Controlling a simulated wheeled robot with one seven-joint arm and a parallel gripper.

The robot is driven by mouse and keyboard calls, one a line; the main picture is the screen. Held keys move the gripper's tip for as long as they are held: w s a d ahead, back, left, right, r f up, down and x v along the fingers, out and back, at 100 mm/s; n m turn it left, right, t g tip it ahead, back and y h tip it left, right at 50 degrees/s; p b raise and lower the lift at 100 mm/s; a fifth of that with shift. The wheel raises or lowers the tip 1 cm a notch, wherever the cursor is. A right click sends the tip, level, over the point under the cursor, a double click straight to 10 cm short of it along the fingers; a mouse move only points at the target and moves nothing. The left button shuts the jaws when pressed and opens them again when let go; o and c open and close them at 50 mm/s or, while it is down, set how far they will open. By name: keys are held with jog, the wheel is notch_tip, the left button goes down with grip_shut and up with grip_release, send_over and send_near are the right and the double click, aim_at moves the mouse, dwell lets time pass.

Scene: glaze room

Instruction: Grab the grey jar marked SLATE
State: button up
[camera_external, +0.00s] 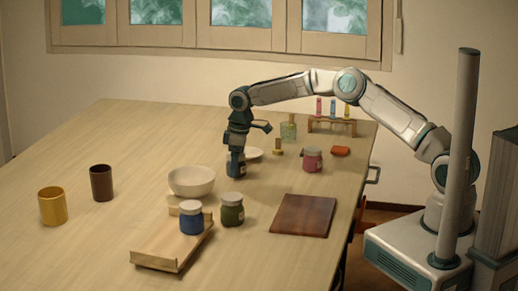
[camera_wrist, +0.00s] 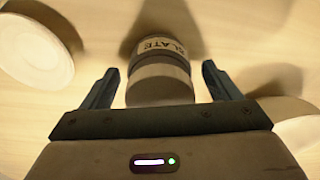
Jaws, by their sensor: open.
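The grey jar marked SLATE (camera_wrist: 159,52) stands between the two fingers of my gripper (camera_wrist: 160,85) in the wrist view, its lid towards me and its label readable. The gripper is open, with a visible gap between each finger and the jar. In the external view my gripper (camera_external: 237,152) points down over the jar (camera_external: 236,168), which stands on the table behind the white bowl and is partly hidden by the fingers.
A white bowl (camera_external: 191,181) stands in front of the jar, and a small pale dish (camera_external: 254,154) is close to its right.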

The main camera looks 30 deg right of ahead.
jog(key=c, duration=1.2)
jog(key=shift+r, duration=0.1)
